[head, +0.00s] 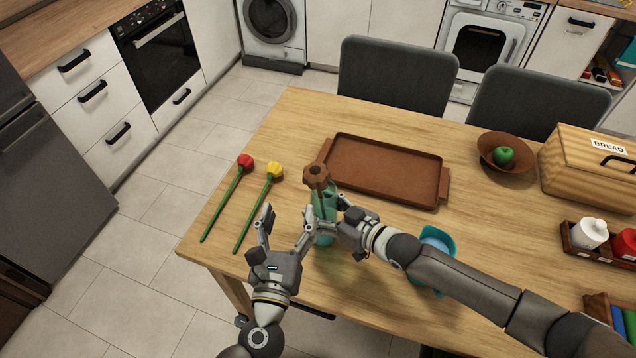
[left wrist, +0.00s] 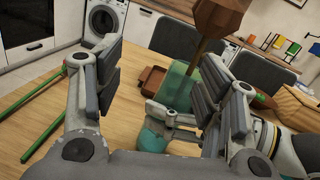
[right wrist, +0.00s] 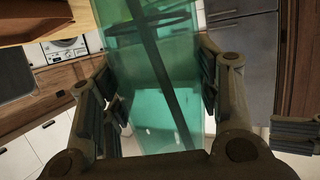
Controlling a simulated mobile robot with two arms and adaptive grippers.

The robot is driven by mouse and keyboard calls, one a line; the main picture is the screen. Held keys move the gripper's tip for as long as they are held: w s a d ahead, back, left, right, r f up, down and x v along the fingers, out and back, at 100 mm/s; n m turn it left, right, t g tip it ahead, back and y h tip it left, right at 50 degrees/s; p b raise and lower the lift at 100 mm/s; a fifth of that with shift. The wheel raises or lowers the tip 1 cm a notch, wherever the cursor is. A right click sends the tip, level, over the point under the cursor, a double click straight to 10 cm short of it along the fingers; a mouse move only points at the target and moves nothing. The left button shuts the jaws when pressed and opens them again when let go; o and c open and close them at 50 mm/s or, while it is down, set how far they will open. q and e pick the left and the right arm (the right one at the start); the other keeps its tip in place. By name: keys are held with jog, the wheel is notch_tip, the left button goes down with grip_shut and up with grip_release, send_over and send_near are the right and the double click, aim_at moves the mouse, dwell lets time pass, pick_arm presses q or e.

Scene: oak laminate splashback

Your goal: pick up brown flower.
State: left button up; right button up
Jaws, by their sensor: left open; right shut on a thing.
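The brown flower (head: 317,175) stands in a green see-through vase (head: 323,200), its brown head above the rim. My right gripper (head: 333,223) is shut on the vase; the right wrist view shows the vase (right wrist: 150,75) between its fingers, with the dark stem inside. My left gripper (head: 288,227) is open and empty, just left of the vase. In the left wrist view the flower head (left wrist: 216,17) and the vase (left wrist: 178,88) show beyond the open fingers, toward the right one. I cannot tell whether the vase base touches the table.
A red flower (head: 245,161) and a yellow flower (head: 274,171) lie at the table's left. A brown tray (head: 385,172) lies behind the vase. A teal mug (head: 437,240) is partly behind my right arm. A bowl (head: 490,143) with a green apple and a bread box (head: 585,165) stand right.

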aim_at(318, 185)
pick_arm(q)
jog(key=s+d+r, duration=0.3)
jog(key=s+d, duration=0.1)
jog(key=s, duration=0.1)
jog(key=w, duration=0.4)
jog(key=w+d, duration=0.1)
jog(key=w, duration=0.6)
jog(key=shift+w+d+f, duration=0.15)
jog(key=shift+w+d, duration=0.15)
jog(key=shift+w, duration=0.1)
grip_shut()
